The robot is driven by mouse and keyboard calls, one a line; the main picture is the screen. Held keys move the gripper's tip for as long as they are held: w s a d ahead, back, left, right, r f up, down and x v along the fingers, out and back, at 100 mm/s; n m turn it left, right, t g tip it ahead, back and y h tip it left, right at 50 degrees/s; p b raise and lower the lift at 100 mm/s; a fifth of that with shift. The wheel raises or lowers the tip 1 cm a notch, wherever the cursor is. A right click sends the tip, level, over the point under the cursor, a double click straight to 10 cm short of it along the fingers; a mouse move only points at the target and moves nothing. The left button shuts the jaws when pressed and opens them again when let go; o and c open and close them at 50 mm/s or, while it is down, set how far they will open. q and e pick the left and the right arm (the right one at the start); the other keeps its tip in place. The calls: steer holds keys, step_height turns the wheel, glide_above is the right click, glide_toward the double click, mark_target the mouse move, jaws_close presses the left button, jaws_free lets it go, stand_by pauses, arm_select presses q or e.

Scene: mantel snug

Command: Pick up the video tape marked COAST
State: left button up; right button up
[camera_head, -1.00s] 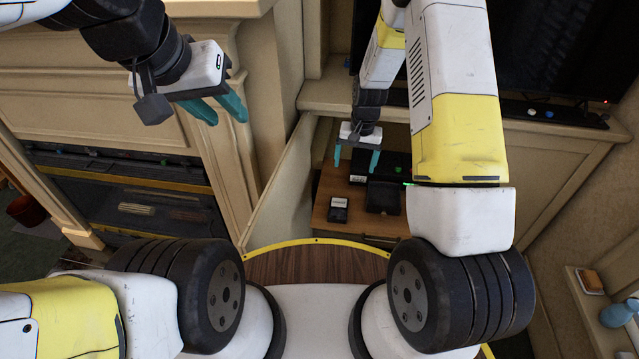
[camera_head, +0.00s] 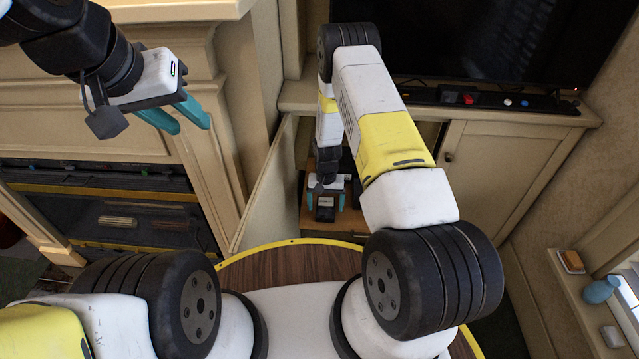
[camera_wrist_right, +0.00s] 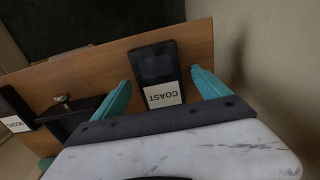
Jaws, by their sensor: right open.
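The black video tape marked COAST (camera_wrist_right: 155,64) lies on the wooden shelf, its white label facing the camera in the right wrist view. It shows as a small dark block with a pale label (camera_head: 325,214) in the head view. My right gripper (camera_wrist_right: 160,77) is open, with one teal finger on each side of the tape. I see gaps between fingers and tape; the height above the shelf is unclear. In the head view the right gripper (camera_head: 325,203) is inside the cabinet. My left gripper (camera_head: 191,125) is open and empty before the fireplace surround.
A wooden shelf (camera_wrist_right: 195,42) carries the tape. Another dark case with a white label (camera_wrist_right: 16,122) lies at the left, its word unclear, beside a dark object with a knob (camera_wrist_right: 64,103). An open cabinet door (camera_head: 266,190) stands left of my right arm.

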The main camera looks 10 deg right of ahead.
steer(key=shift+f, duration=0.3)
steer(key=c, duration=1.6)
steer(key=shift+o, duration=0.2)
steer(key=shift+r, duration=0.1)
